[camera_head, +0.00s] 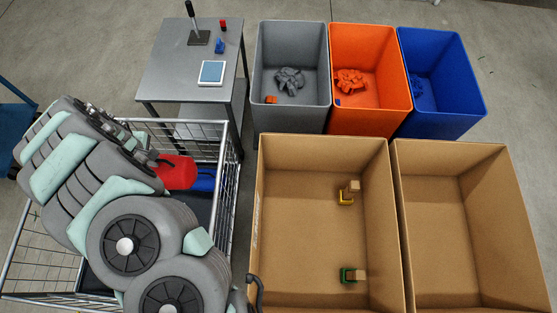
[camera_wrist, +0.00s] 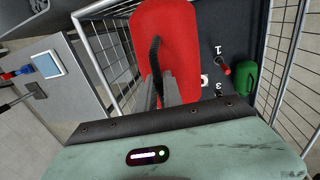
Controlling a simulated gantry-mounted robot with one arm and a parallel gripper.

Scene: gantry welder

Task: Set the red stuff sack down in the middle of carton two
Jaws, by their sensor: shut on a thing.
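The red stuff sack (camera_head: 178,172) is a rounded red bag with a dark strap; in the wrist view (camera_wrist: 166,35) it fills the upper middle. My gripper (camera_wrist: 165,88) is shut on its dark strap. In the head view my gripper (camera_head: 153,163) is mostly hidden by my arm, and the sack is at or above the wire cage (camera_head: 228,185). Two open cardboard cartons stand right of the cage. The left carton (camera_head: 280,230) holds two small items; the right carton (camera_head: 455,240) shows an empty floor. I cannot read which is carton two.
A blue bag (camera_head: 205,180) lies in the cage; the wrist view shows a green bag (camera_wrist: 243,77) there. Grey (camera_head: 288,55), orange (camera_head: 366,45) and blue (camera_head: 450,50) bins stand behind the cartons. A steel table (camera_head: 165,70) stands behind the cage. Cage and carton walls stand between.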

